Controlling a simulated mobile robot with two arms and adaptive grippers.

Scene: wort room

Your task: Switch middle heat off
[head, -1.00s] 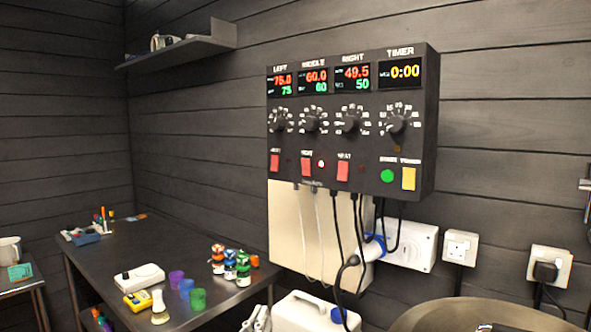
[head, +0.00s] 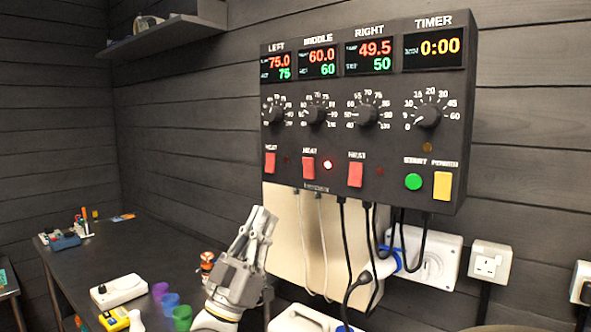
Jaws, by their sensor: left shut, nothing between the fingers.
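The black control panel (head: 440,160) hangs on the dark plank wall. Its middle display (head: 317,61) reads 60.0 in red over 60 in green. Under the middle knob (head: 316,115) is the red middle heat switch (head: 309,167). The lamps by the left heat switch (head: 270,162) and right heat switch (head: 355,175) are dark. My left gripper (head: 260,219) is shut and empty, pointing up, below and left of the middle switch and apart from the panel. My right gripper is not seen.
Cables and white tubes hang below the panel, in front of a cream board (head: 285,225). A dark table (head: 140,255) at left holds coloured cups, a white device (head: 118,291) and bottles. Wall sockets (head: 489,263) are at lower right. The space before the panel is clear.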

